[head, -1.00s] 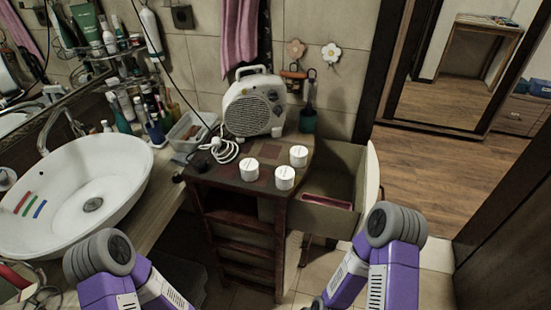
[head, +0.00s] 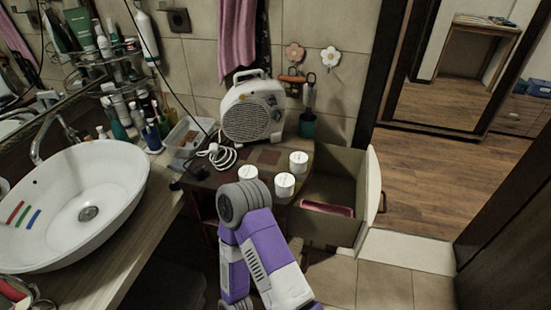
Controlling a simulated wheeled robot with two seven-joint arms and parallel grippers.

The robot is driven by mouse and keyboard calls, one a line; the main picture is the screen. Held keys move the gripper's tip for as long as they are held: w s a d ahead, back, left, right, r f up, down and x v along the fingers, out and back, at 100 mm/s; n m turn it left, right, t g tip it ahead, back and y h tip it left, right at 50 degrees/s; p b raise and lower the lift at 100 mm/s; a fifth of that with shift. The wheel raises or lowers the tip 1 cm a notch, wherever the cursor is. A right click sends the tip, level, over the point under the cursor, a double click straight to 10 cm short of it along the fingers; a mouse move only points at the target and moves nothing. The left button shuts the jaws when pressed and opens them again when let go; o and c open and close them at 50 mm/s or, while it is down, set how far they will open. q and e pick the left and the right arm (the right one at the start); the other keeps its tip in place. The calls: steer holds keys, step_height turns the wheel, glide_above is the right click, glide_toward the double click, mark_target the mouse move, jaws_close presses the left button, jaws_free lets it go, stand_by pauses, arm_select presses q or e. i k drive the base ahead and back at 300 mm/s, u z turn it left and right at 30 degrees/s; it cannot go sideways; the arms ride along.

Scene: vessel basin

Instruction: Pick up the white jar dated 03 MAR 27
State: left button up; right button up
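Three small white jars stand upright on the patterned top of the small dark cabinet (head: 262,157). The front jar (head: 284,184) is in plain sight. The right jar (head: 298,161) stands farthest back, near the cabinet's right edge. Marks on the jars are too small to read, so I cannot tell which is dated 03 MAR 27. Neither gripper shows; I see only a purple and grey arm, and cannot tell which one.
A white fan heater (head: 252,110) stands behind the jars, with a coiled white cable (head: 222,156) to its left. An open drawer (head: 330,234) juts out at the cabinet's right. A white basin (head: 118,190) is at left. Tiled floor at lower right is clear.

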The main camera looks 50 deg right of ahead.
mark_target(298, 160)
steer(key=i, duration=0.3)
steer(key=z, duration=0.75)
